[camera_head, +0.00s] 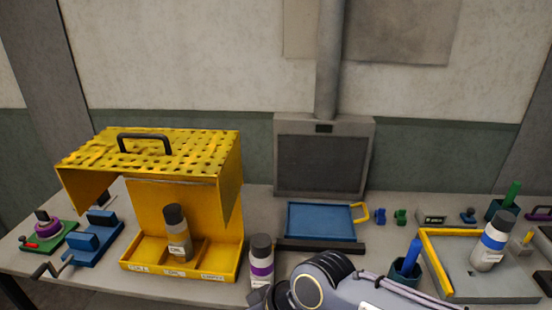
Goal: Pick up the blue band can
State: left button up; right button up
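The blue band can (490,243) is a light can with a dark cap and a blue band around its body. It stands upright on a grey board with a yellow edge (436,263) at the right of the table. No gripper is near it in this view. Part of my arm (350,292) shows at the bottom middle, in front of the table, well to the left of this can. Neither gripper's fingers are visible.
A purple band can (262,267) stands right of a yellow rack (181,274), which holds a grey can (178,240). A blue tray (320,222) lies mid-table. A dark cup (403,276) with a blue stick stands left of the board. A blue cranked device (92,245) is left.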

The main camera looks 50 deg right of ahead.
aim_at(488, 250)
jog(key=z, duration=3.15)
jog(key=i+l+u, duration=0.1)
jog(key=u, duration=0.35)
jog(key=l+u, duration=0.1)
jog(key=u, duration=0.3)
jog(key=i+l+u, duration=0.1)
jog(key=u, duration=0.35)
jog(key=l+u, duration=0.2)
jog(key=u, duration=0.25)
jog(key=l+u, duration=0.25)
jog(key=l, duration=0.4)
jog(key=l+u, duration=0.2)
jog(key=l, duration=0.4)
jog(key=k+l+u, duration=0.1)
jog(key=l+u, duration=0.15)
jog(key=l, duration=0.7)
jog(key=k+l, duration=0.1)
jog(key=l, duration=0.3)
